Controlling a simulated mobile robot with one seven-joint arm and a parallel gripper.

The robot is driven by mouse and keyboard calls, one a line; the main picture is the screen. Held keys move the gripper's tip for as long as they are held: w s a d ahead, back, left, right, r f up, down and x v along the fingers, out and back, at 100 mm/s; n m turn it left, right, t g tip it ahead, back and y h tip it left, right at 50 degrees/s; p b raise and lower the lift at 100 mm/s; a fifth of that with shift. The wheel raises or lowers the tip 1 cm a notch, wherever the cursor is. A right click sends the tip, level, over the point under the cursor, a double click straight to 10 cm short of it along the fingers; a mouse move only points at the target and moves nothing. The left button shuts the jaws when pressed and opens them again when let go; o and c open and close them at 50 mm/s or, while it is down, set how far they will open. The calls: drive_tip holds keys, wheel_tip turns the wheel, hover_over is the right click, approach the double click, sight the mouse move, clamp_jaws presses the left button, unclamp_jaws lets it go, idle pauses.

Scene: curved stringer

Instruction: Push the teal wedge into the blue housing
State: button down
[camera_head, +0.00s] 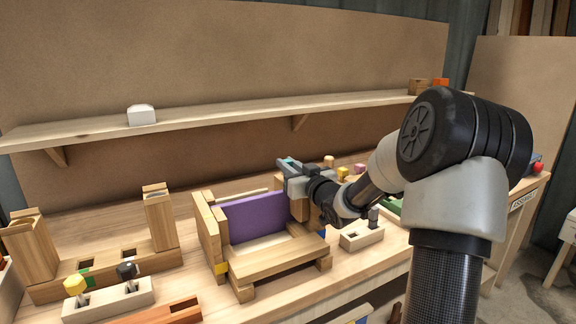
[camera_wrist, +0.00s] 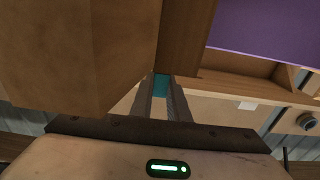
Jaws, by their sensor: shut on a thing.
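My gripper (camera_head: 289,170) is at the right end of a wooden frame with a purple panel, at about the height of its upright. It is shut on the teal wedge (camera_head: 285,160), of which only a small part shows in the head view. In the wrist view the teal wedge (camera_wrist: 161,85) shows between the two fingertips (camera_wrist: 161,97), against a brown wooden upright. The rest of the wedge is hidden by the fingers and the wood. I cannot make out the blue housing with certainty in either view.
The wooden frame (camera_head: 262,262) holds the purple panel (camera_head: 255,216) on the bench. A wooden fixture (camera_head: 160,218) and a block with yellow and black knobs (camera_head: 108,301) stand left. A pale slotted block (camera_head: 361,237) lies right. A shelf (camera_head: 230,117) runs behind.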

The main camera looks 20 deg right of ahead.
drive_tip(key=shift+f, duration=0.25)
drive_tip(key=c, duration=1.6)
unclamp_jaws()
drive_tip(key=s, duration=0.5)
drive_tip(key=s+d+p, duration=0.1)
drive_tip(key=s, duration=0.5)
drive_tip(key=s+p, duration=0.1)
drive_tip(key=s, duration=0.5)
drive_tip(key=shift+s+d+f, duration=0.15)
drive_tip(key=shift+s+f, duration=0.05)
drive_tip(key=shift+f, duration=0.05)
